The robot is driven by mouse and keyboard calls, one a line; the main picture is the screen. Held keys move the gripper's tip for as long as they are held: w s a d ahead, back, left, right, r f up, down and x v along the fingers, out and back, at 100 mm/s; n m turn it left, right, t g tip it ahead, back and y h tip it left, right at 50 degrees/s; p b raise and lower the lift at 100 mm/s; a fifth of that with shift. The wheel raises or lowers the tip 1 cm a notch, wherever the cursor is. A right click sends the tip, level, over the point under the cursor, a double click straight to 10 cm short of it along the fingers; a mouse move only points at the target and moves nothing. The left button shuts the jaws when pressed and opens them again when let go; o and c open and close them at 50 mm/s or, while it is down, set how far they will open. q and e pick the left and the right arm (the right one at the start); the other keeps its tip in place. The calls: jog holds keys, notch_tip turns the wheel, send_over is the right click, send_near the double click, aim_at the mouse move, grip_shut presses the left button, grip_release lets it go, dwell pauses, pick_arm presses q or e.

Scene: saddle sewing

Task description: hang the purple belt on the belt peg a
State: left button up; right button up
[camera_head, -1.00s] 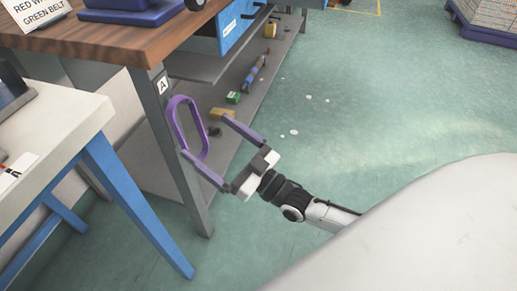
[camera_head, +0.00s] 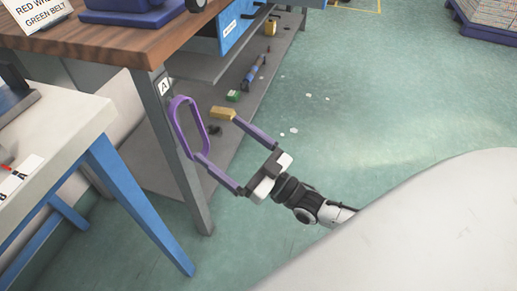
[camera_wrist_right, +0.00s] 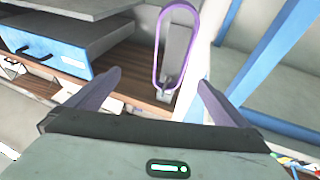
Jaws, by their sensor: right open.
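The purple belt (camera_head: 177,125) is a long closed loop that hangs upright beside the grey table leg (camera_head: 182,165), just below the label A (camera_head: 164,86). Its upper end is at the leg near the label; the peg itself is too small to make out clearly. My right gripper (camera_head: 217,137) is open and empty, to the right of the belt. Its near fingertip overlaps the belt's lower end in the head view, and I cannot tell whether they touch. In the right wrist view the belt (camera_wrist_right: 157,45) shows beyond the open fingers (camera_wrist_right: 160,77). My left gripper is not in view.
The wooden-topped workbench (camera_head: 120,42) carries a blue base and a sign. A white table (camera_head: 60,125) with blue legs stands at the left. The lower shelf (camera_head: 158,165) holds several small items, including a yellow block (camera_head: 223,113). The green floor to the right is mostly clear.

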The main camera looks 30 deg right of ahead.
jog(key=s+d+p, duration=0.2)
jog(key=s+d, duration=0.2)
jog(key=s, duration=0.2)
jog(key=shift+d, duration=0.35)
dwell(1.6)
jog(key=shift+p, duration=0.3)
dwell(0.3)
